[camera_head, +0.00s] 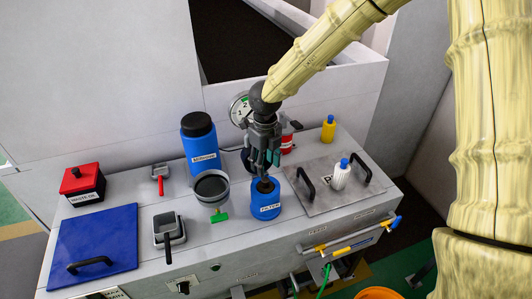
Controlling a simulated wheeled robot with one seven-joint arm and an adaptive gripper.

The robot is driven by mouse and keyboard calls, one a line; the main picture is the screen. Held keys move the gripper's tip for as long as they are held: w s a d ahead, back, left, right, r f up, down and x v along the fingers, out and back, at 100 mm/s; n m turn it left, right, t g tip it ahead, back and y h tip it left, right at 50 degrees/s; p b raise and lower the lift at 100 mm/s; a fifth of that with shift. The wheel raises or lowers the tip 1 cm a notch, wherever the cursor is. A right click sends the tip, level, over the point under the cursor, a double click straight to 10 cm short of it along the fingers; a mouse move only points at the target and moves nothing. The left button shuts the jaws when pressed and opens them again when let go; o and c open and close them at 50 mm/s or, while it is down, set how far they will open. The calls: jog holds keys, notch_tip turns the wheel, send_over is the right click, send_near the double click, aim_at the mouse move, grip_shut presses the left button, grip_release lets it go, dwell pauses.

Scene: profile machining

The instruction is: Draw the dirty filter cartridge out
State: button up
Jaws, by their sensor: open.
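The blue filter housing (265,206), with a white label that seems to read FILTER, stands upright on the grey bench top. A dark piece (265,186), which may be the top of the dirty cartridge, shows at its open top; the rest is hidden inside. My gripper (265,170) points down just above this dark piece, with its fingers open. I cannot tell whether a finger touches the piece.
A grey funnel-like cup (212,186) stands close on the left, with a tall blue canister (200,150) behind it. A metal lid with black handles (318,200) bears a white bottle (340,178) on the right. A blue lid (95,240) lies far left.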

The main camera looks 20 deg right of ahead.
aim_at(265, 179)
jog(key=shift+f+p, duration=0.85)
jog(key=shift+f, duration=2.75)
grip_shut()
